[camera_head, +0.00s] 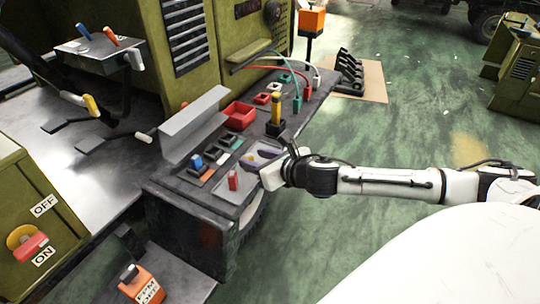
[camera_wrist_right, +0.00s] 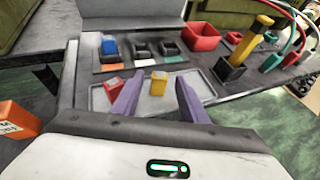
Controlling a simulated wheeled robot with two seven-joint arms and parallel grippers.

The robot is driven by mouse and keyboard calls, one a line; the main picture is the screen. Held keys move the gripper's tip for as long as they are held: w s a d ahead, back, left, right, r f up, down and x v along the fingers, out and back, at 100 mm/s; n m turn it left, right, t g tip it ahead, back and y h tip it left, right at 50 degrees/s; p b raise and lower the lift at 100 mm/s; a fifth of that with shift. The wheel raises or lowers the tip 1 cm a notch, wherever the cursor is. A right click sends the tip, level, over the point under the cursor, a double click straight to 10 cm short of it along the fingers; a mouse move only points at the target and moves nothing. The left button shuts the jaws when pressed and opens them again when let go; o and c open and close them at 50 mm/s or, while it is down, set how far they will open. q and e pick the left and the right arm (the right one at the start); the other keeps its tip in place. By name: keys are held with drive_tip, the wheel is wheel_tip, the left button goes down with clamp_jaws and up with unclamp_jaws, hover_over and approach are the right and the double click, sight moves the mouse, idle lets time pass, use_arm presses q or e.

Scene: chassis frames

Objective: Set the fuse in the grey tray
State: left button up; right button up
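A red fuse (camera_wrist_right: 113,87) and a yellow fuse (camera_wrist_right: 158,83) are in the tray; the red fuse (camera_head: 232,181) also shows in the head view. My right gripper (camera_head: 262,159) is low over the tray's right part. Its purple fingers (camera_wrist_right: 160,92) are spread, with the yellow fuse between and just beyond them and a gap on each side. The left gripper is not in view.
Behind the tray, a blue fuse (camera_wrist_right: 109,45) stands in a socket beside two empty black sockets (camera_wrist_right: 141,48). A red bin (camera_head: 239,114) and an upright yellow-and-black handle (camera_head: 276,115) stand farther back. A grey angled panel (camera_head: 192,125) borders the bench's left side.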

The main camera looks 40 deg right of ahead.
drive_tip(key=v, duration=0.8)
drive_tip(key=s+a+f+m+g, duration=0.1)
drive_tip(key=s+a+f+m, duration=0.5)
drive_tip(key=m, duration=0.5)
drive_tip(key=s+a+f+m+g+y, duration=0.1)
drive_tip(key=s+a+f+m, duration=0.5)
drive_tip(key=f+m, duration=0.5)
drive_tip(key=s+a+f+m+g+y, duration=0.1)
drive_tip(key=s+a+f+m, duration=0.5)
drive_tip(key=m, duration=0.6)
wheel_tip(320, 180, down, 3)
drive_tip(key=shift+s+r+g, duration=0.15)
drive_tip(key=shift+g, duration=0.45)
